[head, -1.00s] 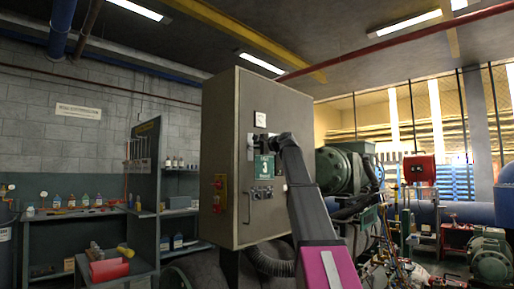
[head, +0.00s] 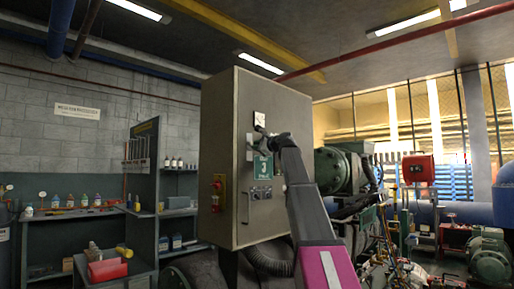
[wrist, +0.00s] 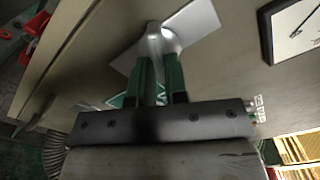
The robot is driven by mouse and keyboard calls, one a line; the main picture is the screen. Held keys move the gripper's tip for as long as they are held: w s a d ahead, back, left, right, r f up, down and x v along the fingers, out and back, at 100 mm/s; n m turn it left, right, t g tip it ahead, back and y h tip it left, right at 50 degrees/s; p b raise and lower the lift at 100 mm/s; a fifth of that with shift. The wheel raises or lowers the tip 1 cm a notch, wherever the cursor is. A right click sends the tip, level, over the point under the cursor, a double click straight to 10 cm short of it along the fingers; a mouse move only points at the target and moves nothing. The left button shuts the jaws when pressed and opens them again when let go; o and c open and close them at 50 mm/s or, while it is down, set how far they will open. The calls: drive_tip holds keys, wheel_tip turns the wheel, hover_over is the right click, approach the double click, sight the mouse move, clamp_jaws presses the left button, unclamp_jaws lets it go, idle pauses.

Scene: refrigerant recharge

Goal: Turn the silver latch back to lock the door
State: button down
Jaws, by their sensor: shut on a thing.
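The grey cabinet (head: 222,150) stands in the middle of the head view with its door (head: 262,215) closed or nearly so; I cannot tell if it is locked. The silver latch (wrist: 188,27) is at the top middle of the wrist view, a bright plate with a raised hub on the door face. My gripper (wrist: 159,62) has its green fingers shut on the latch's hub. In the head view my gripper (head: 262,140) is at the upper part of the door, and my wrist hides most of the latch there.
A green sign marked 3 (head: 262,166) is on the door just below my gripper. A red and yellow switch box (head: 217,193) is on the cabinet's left side. Green machinery (head: 343,172) stands close on the right. A shelf unit (head: 146,180) stands at left.

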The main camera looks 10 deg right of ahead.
drive_tip(key=m, duration=0.3)
drive_tip(key=shift+s+a+m, duration=0.1)
drive_tip(key=shift+m, duration=0.2)
drive_tip(key=shift+f, duration=0.1)
drive_tip(key=shift+m, duration=2.3)
drive_tip(key=m, duration=0.3)
drive_tip(key=c, duration=1.2)
unclamp_jaws()
